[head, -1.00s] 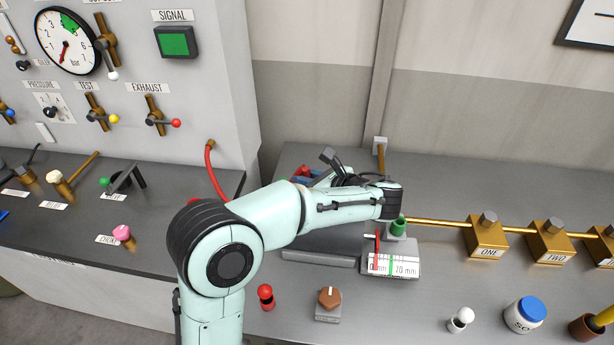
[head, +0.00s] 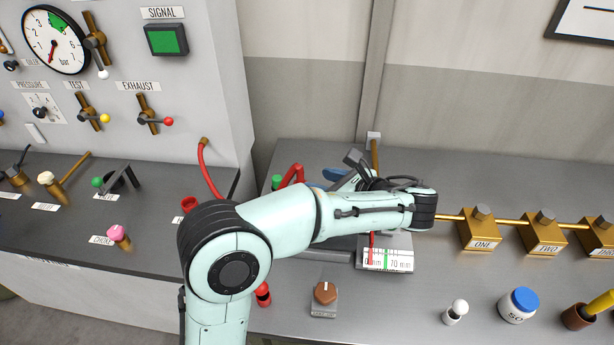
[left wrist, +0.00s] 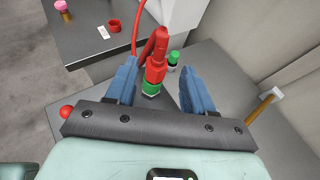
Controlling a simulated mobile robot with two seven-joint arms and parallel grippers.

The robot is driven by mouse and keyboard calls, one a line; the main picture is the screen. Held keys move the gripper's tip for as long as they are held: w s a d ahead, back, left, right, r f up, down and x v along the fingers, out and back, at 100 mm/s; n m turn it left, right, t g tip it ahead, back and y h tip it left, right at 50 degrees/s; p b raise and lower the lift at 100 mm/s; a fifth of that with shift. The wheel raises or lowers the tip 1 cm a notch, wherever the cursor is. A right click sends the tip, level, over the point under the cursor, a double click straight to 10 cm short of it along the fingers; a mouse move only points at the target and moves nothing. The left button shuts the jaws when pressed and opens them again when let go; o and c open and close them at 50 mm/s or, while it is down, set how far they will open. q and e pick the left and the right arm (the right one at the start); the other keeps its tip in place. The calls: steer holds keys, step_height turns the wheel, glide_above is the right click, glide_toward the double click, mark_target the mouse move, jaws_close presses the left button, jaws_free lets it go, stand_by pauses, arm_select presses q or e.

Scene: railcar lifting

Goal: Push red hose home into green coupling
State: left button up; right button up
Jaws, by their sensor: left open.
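The red hose (left wrist: 134,30) ends in a thick red fitting (left wrist: 155,66). In the left wrist view this fitting meets a green coupling (left wrist: 151,89); I cannot tell how deep it sits. In the head view the bent red hose end (head: 293,173) shows behind my arm, its lower part hidden. My left gripper (left wrist: 157,72) is open. Its blue fingers appear on either side of the red fitting with gaps, not gripping it. In the head view a blue finger (head: 336,174) lies right of the hose end. My right gripper is not in view.
Another green-topped fitting (left wrist: 173,57) stands just beyond; it also shows in the head view (head: 277,182). Brass blocks (head: 481,232) stand right. A brown knob (head: 325,292) is at the front.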

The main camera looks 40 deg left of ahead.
arm_select(q)
steer(key=v, duration=0.5)
steer(key=shift+d+r, duration=0.15)
steer(key=shift+d, duration=0.25)
